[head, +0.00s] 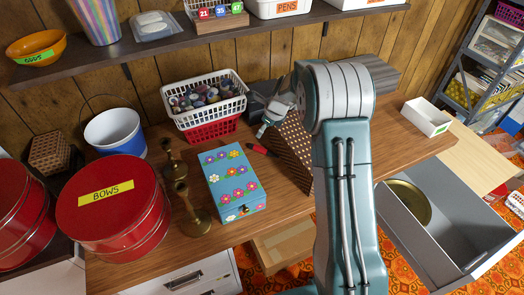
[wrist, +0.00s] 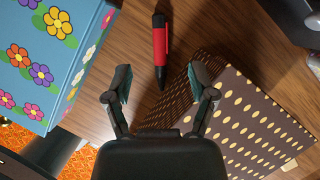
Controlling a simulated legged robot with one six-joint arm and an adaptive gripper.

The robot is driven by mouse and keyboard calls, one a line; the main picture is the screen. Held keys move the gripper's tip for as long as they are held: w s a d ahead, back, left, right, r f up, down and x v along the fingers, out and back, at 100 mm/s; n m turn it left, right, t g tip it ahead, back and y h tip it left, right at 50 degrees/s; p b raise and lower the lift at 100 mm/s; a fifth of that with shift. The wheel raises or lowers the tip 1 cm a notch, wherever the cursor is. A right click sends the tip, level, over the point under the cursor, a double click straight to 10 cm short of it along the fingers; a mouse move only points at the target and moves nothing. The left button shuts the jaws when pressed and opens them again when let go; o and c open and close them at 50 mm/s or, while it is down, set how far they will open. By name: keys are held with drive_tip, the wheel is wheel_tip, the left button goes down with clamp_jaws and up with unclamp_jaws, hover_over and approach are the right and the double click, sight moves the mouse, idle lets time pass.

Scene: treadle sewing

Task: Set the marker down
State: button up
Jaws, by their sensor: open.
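The red marker (head: 257,149) with a black tip lies on the wooden desk between the blue flowered box and the brown dotted box. In the wrist view the marker (wrist: 160,48) lies ahead of my gripper (wrist: 160,85), roughly centred between the fingers and beyond their tips. My gripper is open and empty, with its two fingers spread apart. In the head view my gripper (head: 268,122) shows near the marker's far side, partly hidden by my arm.
The blue flowered box (head: 233,182) stands left of the marker, the brown dotted box (head: 293,150) right of it. A white basket (head: 203,112) stacked on a red one stands behind. Brass candlesticks (head: 187,208), a red BOWS tin (head: 112,218) and a bucket (head: 115,132) stand left.

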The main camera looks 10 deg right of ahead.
hover_over(252, 145)
drive_tip(key=s+d, duration=0.2)
drive_tip(key=f, duration=0.4)
drive_tip(key=shift+w+d+f, duration=0.2)
drive_tip(key=shift+x, duration=3.1)
drive_tip(key=shift+w+a, duration=0.1)
drive_tip(key=shift+a, duration=0.05)
clamp_jaws()
